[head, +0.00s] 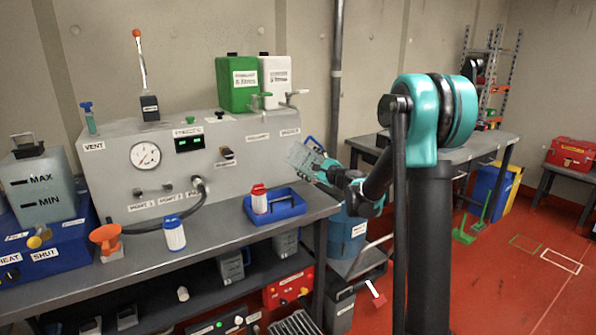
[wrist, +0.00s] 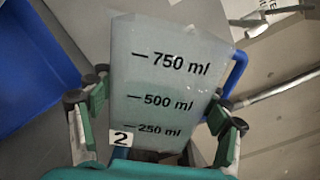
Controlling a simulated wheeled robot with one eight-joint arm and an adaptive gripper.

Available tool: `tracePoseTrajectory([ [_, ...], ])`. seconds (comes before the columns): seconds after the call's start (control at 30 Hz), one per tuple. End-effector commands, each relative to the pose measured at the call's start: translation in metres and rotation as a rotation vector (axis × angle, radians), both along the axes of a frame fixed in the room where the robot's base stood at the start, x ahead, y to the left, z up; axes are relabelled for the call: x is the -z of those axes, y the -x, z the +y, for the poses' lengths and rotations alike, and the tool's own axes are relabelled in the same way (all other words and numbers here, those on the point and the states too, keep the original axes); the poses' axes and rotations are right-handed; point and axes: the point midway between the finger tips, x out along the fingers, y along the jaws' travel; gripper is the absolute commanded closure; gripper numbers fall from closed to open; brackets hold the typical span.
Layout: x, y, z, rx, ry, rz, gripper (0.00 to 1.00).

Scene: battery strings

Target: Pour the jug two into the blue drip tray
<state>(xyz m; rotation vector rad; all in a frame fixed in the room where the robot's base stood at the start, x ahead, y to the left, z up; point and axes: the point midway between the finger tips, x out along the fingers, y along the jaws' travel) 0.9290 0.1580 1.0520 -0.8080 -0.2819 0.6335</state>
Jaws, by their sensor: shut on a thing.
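Jug two (wrist: 165,85) is a translucent grey jug with 750, 500 and 250 ml marks, a "2" label and a blue handle on its right in the wrist view. My gripper (wrist: 155,125) is shut on it, one finger on each side. In the head view the jug (head: 303,157) is held in the air at my gripper (head: 322,172), and looks tilted. The blue drip tray (head: 291,209) lies on the bench, below and left of the jug. Part of a blue tray (wrist: 35,70) shows at the left of the wrist view. The jug's contents cannot be made out.
A red-topped white container (head: 259,199) stands at the tray's left part. Another with a blue top (head: 174,234) and an orange funnel (head: 105,238) stand further left. The grey gauge panel (head: 200,160) rises behind, with green (head: 238,84) and white (head: 275,80) canisters on top.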

Motion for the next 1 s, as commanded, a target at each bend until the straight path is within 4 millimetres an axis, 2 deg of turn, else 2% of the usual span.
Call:
tracePoseTrajectory([
  [0.5,-0.001,0.0,0.0,0.0,0.004,-0.003,0.69],
  [1.0,-0.011,0.001,0.001,0.0,0.099,-0.079,0.69],
])
